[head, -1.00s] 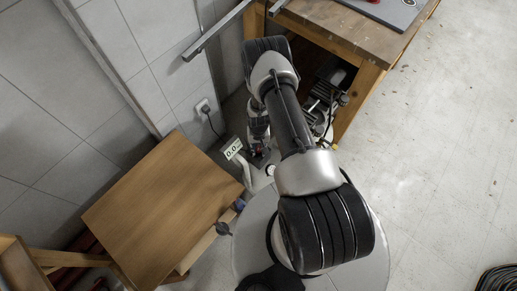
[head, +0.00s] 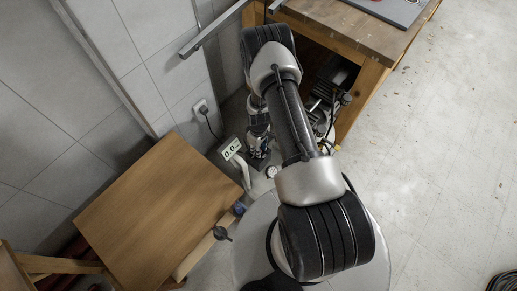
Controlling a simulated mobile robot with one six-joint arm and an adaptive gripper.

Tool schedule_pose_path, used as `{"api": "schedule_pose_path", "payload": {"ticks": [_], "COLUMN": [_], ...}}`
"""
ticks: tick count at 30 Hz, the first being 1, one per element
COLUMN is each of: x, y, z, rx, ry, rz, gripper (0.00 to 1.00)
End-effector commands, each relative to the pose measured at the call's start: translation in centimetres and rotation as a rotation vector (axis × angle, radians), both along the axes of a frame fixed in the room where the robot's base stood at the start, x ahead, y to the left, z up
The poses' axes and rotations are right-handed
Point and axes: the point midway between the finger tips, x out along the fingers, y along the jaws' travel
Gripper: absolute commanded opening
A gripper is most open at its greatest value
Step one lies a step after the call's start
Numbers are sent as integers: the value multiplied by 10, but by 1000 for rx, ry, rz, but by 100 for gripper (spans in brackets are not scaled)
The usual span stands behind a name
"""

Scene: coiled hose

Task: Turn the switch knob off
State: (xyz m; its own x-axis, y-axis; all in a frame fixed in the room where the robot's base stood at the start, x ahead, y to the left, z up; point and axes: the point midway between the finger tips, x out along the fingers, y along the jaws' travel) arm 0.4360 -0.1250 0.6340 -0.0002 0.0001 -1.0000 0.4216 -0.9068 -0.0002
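I cannot make out the switch knob in the head view; it may be hidden behind my arm or be too small to tell. My arm reaches down from the foreground and bends toward the wall. My gripper (head: 258,158) is low and small at its far end, just right of the display. Its fingers are dark and partly hidden, so I cannot tell whether they are open or touching anything.
A wooden table (head: 150,205) stands at left, and a workbench (head: 345,30) at top right with cluttered equipment (head: 322,112) beneath. A wall socket (head: 201,108) with a plugged black cable is above the display. A round gauge (head: 271,171) is near my gripper. Open floor (head: 440,150) lies right.

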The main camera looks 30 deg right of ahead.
Motion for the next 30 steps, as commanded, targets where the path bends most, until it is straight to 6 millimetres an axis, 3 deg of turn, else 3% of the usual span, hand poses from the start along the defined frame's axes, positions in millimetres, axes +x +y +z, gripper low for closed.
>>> {"api": "schedule_pose_path", "payload": {"ticks": [12, 28, 29, 30], "x": [1, 1, 1, 1], "y": [0, 0, 0, 0], "z": [0, 0, 0, 0], "rx": [0, 0, 0, 0], "ry": [-1, -1, -1, -1], "rz": [172, 192, 192, 192], "gripper": [0, 0, 26, 29]}}
